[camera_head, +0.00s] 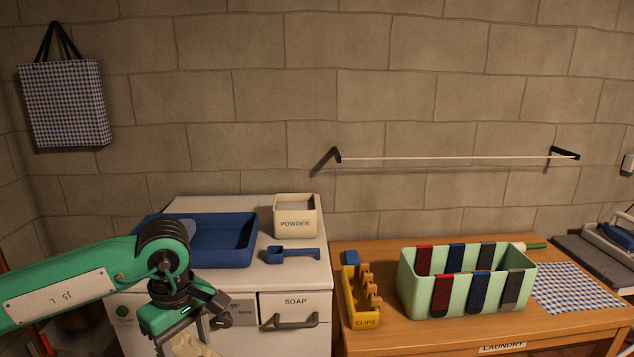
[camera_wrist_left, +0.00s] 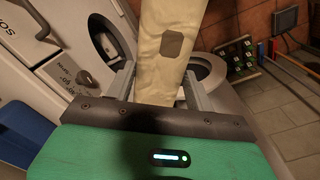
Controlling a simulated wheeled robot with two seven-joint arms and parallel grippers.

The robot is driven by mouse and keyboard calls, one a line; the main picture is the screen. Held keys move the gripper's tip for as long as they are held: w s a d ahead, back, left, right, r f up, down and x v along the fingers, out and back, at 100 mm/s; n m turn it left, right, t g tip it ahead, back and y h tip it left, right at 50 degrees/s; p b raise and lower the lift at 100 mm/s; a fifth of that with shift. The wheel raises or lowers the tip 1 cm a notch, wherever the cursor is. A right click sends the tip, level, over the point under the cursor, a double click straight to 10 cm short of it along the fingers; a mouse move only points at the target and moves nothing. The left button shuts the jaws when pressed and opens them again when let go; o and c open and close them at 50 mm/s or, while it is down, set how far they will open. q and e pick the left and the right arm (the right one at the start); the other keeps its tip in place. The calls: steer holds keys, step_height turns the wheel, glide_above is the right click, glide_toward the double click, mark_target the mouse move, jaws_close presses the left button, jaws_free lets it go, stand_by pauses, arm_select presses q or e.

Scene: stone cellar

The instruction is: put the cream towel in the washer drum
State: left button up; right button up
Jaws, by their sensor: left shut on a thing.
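The cream towel (camera_wrist_left: 163,30) hangs between the fingers of my left gripper (camera_wrist_left: 160,85). It has a grey-brown square patch. In the head view only a bit of the towel (camera_head: 193,347) shows at the bottom edge, below my left gripper (camera_head: 186,337), which is shut on it in front of the washer. The white washer (camera_head: 245,279) stands behind the gripper. In the wrist view a dark round opening (camera_wrist_left: 110,43) shows in the washer front, left of the towel. A round grey ring (camera_wrist_left: 209,70), seemingly the open door, is partly hidden behind the towel. My right gripper is out of view.
On the washer top are a blue tray (camera_head: 235,255), a blue scoop (camera_head: 292,254) and a powder box (camera_head: 295,217). The wooden table (camera_head: 400,341) at right holds a yellow clips box (camera_head: 362,310) and a mint bin (camera_head: 412,287). A rack with coloured parts (camera_wrist_left: 236,58) stands beyond the ring.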

arm_select(q)
steer(key=f+m, duration=0.2)
steer(key=m, duration=0.1)
steer(key=f+m, duration=0.2)
steer(key=m, duration=0.1)
steer(key=f+m, duration=0.2)
steer(key=m, duration=0.1)
steer(key=shift+s+d+f, duration=0.25)
steer(key=shift+s+f, duration=0.05)
steer(key=shift+f, duration=0.1)
steer(key=shift+s+d+f+m, duration=0.1)
steer(key=shift+f+m, duration=0.6)
steer(key=shift+m, duration=0.5)
